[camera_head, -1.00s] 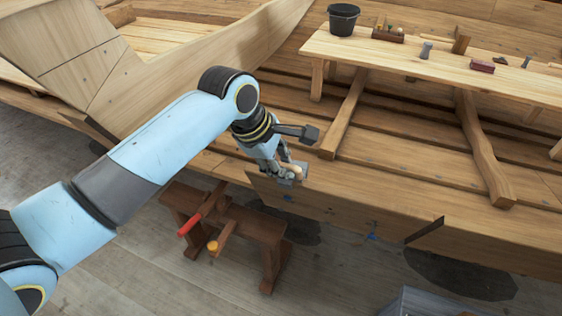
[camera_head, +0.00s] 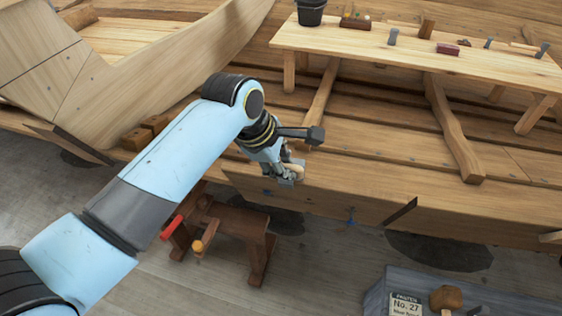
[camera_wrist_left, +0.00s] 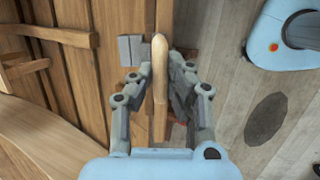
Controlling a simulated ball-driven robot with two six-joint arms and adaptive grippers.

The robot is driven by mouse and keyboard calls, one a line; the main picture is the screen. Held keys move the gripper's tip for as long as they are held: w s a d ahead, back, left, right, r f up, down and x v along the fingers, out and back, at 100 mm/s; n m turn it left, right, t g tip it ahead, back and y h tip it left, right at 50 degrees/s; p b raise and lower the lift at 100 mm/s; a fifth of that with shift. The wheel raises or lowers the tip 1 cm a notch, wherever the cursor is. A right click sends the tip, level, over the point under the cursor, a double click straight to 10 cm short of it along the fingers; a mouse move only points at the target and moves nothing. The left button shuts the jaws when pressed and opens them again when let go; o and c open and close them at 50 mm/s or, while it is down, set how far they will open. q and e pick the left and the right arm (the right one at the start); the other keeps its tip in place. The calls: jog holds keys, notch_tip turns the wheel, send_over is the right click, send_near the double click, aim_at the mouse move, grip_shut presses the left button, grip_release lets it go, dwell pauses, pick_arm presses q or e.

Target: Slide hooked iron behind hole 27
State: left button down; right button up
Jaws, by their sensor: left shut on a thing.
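My left gripper (camera_head: 288,172) is shut on the hooked iron, at the upper edge of the hull's outer plank (camera_head: 330,199). In the left wrist view the gripper (camera_wrist_left: 160,72) has the iron's pale wooden handle (camera_wrist_left: 159,85) between its fingers. The iron's grey metal head (camera_wrist_left: 130,49) shows beyond the fingers, to the left of the handle. I cannot tell whether the iron touches the plank. Blue marks (camera_head: 350,217) show on the plank's outer face. I cannot make out hole 27 itself. My right gripper is in neither view.
A card (camera_head: 405,305) reading "No. 27" stands by a grey box (camera_head: 480,297) with a wooden mallet (camera_head: 446,297). A brown sawhorse (camera_head: 235,222) with tools stands below the arm. A bench (camera_head: 400,50) with a black bucket (camera_head: 311,12) crosses the hull.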

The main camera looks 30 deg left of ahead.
pick_arm(q)
jog(key=shift+w+d, duration=0.25)
jog(key=shift+d, duration=0.65)
jog(key=shift+w+d, duration=0.25)
jog(key=shift+d, duration=0.65)
jog(key=shift+w+d, duration=0.25)
jog(key=shift+d, duration=0.65)
